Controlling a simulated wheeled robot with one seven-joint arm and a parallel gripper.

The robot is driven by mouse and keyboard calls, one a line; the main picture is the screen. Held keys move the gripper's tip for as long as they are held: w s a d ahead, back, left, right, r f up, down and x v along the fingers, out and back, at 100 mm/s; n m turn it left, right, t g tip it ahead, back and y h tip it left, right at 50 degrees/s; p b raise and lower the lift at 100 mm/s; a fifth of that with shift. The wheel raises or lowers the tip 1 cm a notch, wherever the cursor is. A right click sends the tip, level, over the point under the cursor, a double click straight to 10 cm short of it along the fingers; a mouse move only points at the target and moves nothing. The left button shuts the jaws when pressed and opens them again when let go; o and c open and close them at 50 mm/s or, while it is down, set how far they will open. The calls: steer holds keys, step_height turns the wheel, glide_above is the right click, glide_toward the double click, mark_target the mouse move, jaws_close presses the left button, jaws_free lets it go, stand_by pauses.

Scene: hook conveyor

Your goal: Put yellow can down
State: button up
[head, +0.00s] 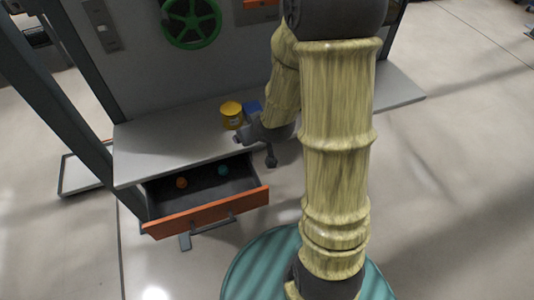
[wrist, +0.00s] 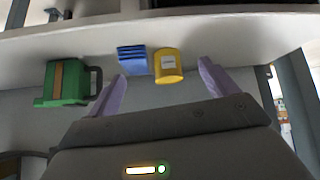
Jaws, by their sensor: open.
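The yellow can (head: 232,115) stands on the grey worktop, left of my arm. In the wrist view the yellow can (wrist: 168,68), with a pale label, shows between my two purple fingers. My gripper (wrist: 162,70) is open, with the fingers wide apart and a visible gap on each side of the can. In the head view my gripper (head: 250,141) is at the worktop's front edge, just in front of the can and partly hidden by its own wrist. I see no contact between the fingers and the can.
A blue block (wrist: 132,60) is close beside the can; a green jug-like object (wrist: 67,84) is farther left in the wrist view. An open drawer (head: 208,213) with an orange front holds an orange ball (head: 181,183) and a teal ball (head: 222,171). The worktop (head: 150,142) is clear to the left.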

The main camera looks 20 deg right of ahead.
steer(key=s+r+m+g, duration=0.2)
steer(key=s+r+g, duration=0.3)
steer(key=s, duration=0.8)
steer(key=shift+a+h, duration=0.25)
steer(key=shift+h, duration=0.15)
steer(key=shift+o, duration=0.3)
